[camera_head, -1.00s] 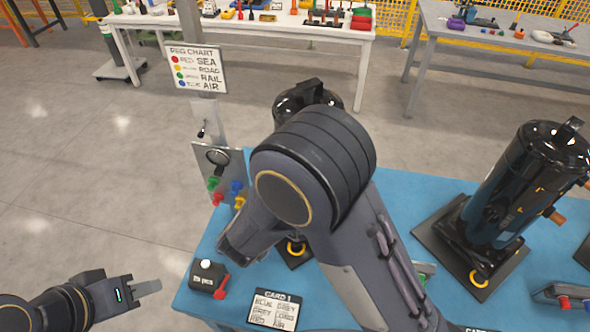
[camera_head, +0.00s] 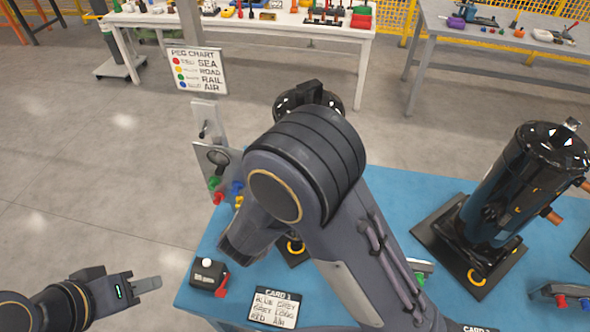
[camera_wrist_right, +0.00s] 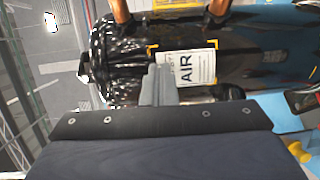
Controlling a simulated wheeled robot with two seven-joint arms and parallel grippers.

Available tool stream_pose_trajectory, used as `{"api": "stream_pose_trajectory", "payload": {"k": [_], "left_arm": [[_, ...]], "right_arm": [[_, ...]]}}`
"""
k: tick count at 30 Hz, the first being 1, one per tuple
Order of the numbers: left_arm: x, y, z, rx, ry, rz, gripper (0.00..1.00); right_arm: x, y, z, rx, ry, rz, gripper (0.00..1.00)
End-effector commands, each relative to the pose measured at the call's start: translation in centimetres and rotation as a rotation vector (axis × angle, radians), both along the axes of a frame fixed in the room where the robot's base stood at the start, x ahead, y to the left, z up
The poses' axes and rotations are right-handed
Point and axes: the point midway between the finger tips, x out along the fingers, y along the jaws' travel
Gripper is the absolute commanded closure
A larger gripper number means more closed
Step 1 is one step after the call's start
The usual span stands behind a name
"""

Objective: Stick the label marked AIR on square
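The white label marked AIR (camera_wrist_right: 196,68) is at the fingertips of my right gripper (camera_wrist_right: 160,72) in the right wrist view. The fingers look closed together and cover the label's left edge. The label lies over the yellow corner marks of the square (camera_wrist_right: 154,46) on the black compressor (camera_wrist_right: 240,58), slightly tilted; I cannot tell whether it touches the surface. In the head view my right arm hides most of this compressor (camera_head: 308,96), the label and my right gripper. My left gripper (camera_head: 148,284) is off the table's left side, seen edge-on, empty.
The blue table (camera_head: 400,190) carries a second black compressor (camera_head: 510,190), a card marked CARD 1 (camera_head: 274,307) and a black box with a red lever (camera_head: 208,274). A peg chart (camera_head: 198,70) and a panel with coloured pegs (camera_head: 218,170) stand at its left edge.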

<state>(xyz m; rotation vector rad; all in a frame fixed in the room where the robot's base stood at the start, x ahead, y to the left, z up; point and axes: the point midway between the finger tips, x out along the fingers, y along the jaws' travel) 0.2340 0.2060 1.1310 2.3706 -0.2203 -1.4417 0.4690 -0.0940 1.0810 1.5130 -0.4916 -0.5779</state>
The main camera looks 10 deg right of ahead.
Motion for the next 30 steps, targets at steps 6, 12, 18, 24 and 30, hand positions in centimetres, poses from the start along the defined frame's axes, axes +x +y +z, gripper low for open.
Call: {"api": "stream_pose_trajectory", "payload": {"k": [6,12,18,24,30], "left_arm": [[0.00,0.00,0.11,0.000,0.000,0.000,0.64],[0.00,0.00,0.12,0.000,0.000,0.000,0.64],[0.00,0.00,0.23,0.000,0.000,0.000,0.64],[-0.01,0.00,0.35,0.000,0.000,0.000,0.64],[0.00,0.00,0.46,0.000,0.000,0.000,0.64]], "right_arm": [[0.00,0.01,-0.03,0.000,0.000,0.000,1.00],[0.04,-0.02,-0.01,0.000,0.000,0.000,1.00],[0.26,-0.09,0.02,0.001,-0.001,0.000,1.00],[0.55,-0.20,0.03,0.001,-0.001,0.000,1.00],[0.82,-0.33,0.02,0.001,-0.001,0.000,1.00]]}}
